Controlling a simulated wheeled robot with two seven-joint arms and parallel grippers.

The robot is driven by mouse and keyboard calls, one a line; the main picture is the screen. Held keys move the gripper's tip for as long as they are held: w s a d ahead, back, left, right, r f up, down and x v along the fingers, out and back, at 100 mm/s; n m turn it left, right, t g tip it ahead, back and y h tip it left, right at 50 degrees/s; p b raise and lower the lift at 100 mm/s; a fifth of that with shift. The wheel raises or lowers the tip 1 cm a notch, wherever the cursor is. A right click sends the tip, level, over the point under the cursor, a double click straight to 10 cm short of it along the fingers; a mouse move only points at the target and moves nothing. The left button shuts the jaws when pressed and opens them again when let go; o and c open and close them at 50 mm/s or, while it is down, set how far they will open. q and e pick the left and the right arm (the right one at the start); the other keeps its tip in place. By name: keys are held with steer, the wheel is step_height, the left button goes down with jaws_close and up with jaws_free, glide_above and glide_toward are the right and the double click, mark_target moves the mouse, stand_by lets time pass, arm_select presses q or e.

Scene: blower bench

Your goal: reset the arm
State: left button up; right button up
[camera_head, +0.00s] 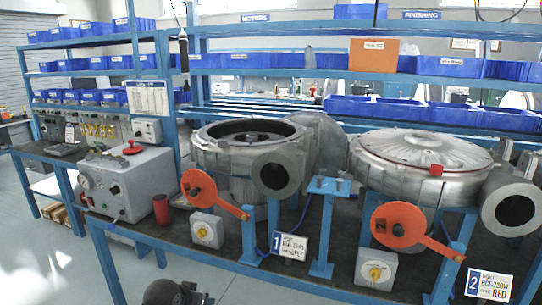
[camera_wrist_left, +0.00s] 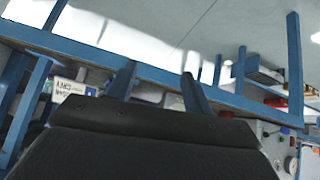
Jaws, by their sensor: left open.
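My left gripper (camera_wrist_left: 159,72) shows in the left wrist view with its two dark fingers apart and nothing between them. A blue bench frame (camera_wrist_left: 215,95) lies beyond the fingers, and they look clear of it. At the bottom of the head view, only a dark piece of my left arm shows. My right gripper is in neither view. Two orange lever arms with round discs are on the bench front: the left one (camera_head: 199,188) and the right one (camera_head: 398,226). Both slope down to the right.
Two grey blower housings, the left (camera_head: 222,160) and the right (camera_head: 385,180), stand on the bench. A grey control box (camera_head: 125,185) with a red knob and a red cylinder (camera_head: 161,210) are at the left. Blue bins (camera_head: 450,68) fill the shelves behind. Open floor (camera_head: 50,265) lies at lower left.

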arm_select(q)
steer(key=s+d+f+g, duration=0.2)
steer(key=s+f, duration=0.2)
steer(key=s, duration=0.9)
steer(key=s+d+f+g, duration=0.1)
steer(key=s+d+f, duration=0.2)
steer(key=s, duration=1)
steer(key=s+d+f+g+y, duration=0.1)
steer(key=s+f, duration=0.5)
steer(key=s, duration=0.7)
steer(key=shift+d+f+g, duration=0.4)
steer(key=shift+d+g, duration=0.3)
steer(key=shift+g, duration=0.1)
steer(key=shift+s, duration=0.15)
